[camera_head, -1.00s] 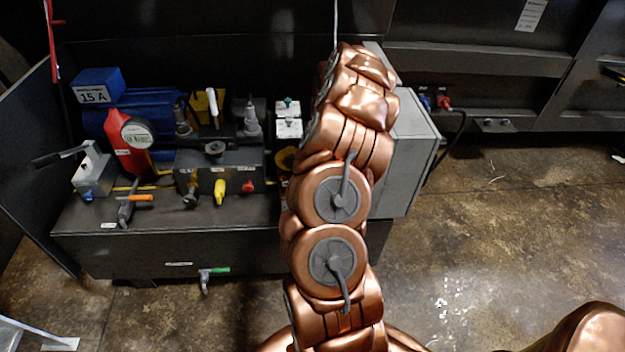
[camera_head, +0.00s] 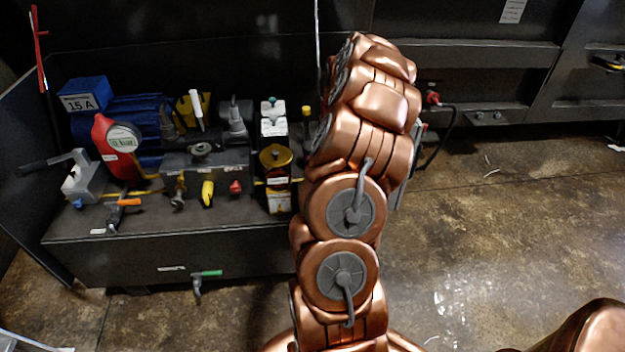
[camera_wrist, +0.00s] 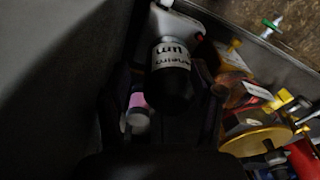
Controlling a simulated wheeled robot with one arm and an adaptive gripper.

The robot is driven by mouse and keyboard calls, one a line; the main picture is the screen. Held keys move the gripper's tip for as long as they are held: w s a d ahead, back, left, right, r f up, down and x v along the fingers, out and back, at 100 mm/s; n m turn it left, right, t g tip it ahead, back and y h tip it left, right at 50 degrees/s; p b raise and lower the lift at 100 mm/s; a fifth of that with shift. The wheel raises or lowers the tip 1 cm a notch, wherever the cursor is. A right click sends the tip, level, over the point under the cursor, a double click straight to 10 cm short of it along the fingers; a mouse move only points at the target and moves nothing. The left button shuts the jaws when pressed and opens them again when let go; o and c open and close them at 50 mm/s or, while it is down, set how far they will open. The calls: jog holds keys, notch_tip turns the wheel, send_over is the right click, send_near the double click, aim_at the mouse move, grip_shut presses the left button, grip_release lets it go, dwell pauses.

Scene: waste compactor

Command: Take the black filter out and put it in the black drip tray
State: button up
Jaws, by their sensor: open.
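The black filter (camera_wrist: 172,78) is a dark cylinder with a white lettered label, under a pale head, in the wrist view. My gripper (camera_wrist: 162,108) is open. Its dark fingers lie to the left and right of the filter's lower part in the picture; I cannot tell whether they touch it. In the head view my copper arm hides the gripper and the filter. I cannot make out a separate black drip tray; the dark bench top (camera_head: 130,228) under the machine parts is visible.
A gold-capped part (camera_wrist: 256,140) stands close right of the gripper; it also shows left of my arm in the head view (camera_head: 276,157). A small pink-and-white cylinder (camera_wrist: 138,112) is near the left finger. A red gauge (camera_head: 118,145) and a blue motor (camera_head: 140,118) stand farther left. Floor at right is clear.

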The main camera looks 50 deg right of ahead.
jog(key=shift+s+d+f+m, duration=0.3)
jog(key=shift+s+d+f, duration=0.1)
jog(key=shift+s+d, duration=0.15)
jog(key=shift+c, duration=0.4)
jog(key=o, duration=0.3)
jog(key=w+m, duration=0.2)
jog(key=w, duration=0.1)
jog(key=shift+w+r+g, duration=0.15)
jog(key=shift+w+g, duration=0.15)
jog(key=w+m, duration=0.1)
jog(key=m, duration=0.1)
jog(key=a+m+b, duration=0.1)
jog(key=m, duration=0.2)
jog(key=w+f+m, duration=0.1)
jog(key=m, duration=0.2)
jog(key=shift+w+a, duration=0.15)
jog(key=shift+w, duration=0.2)
